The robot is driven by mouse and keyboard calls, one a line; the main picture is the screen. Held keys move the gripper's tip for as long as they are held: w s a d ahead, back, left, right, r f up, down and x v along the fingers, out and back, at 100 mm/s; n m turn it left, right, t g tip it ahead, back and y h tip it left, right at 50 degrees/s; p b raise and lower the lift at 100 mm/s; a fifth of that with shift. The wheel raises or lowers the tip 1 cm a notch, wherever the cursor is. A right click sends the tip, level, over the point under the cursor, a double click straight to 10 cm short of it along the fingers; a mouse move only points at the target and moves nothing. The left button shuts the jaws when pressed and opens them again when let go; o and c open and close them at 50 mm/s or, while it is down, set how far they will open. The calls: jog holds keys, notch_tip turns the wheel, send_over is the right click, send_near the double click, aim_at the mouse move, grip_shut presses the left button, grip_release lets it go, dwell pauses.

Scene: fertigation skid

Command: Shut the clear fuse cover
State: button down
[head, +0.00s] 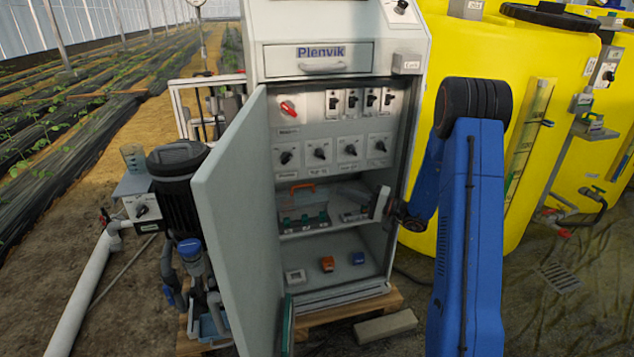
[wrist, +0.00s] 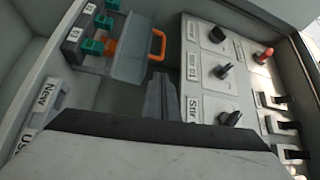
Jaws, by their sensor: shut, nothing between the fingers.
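The clear fuse cover (wrist: 132,52) is a see-through panel with an orange handle (wrist: 156,45) on its edge. It is raised, and the green fuse blocks (wrist: 92,46) beside it are uncovered. In the head view the orange handle (head: 302,187) shows above the green fuse blocks (head: 303,220); the clear panel is hard to make out there. My gripper (wrist: 161,98) is shut and empty, its dark fingers apart from the handle and close to the switch panel. In the head view my gripper (head: 376,205) reaches into the cabinet from the right; its fingertips are unclear.
The cabinet door (head: 232,215) stands open on the left. Rotary switches (head: 320,154) fill the panel above the fuse shelf. Several small coloured parts, including an orange one (head: 327,263), sit on the cabinet floor. A yellow tank (head: 480,60) stands at the right.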

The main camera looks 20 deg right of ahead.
aim_at(320, 191)
jog(key=x, duration=1)
jog(key=shift+w+d+f, duration=0.1)
jog(key=shift+w+d, duration=0.2)
jog(key=shift+w, duration=0.1)
jog(key=shift+t, duration=0.3)
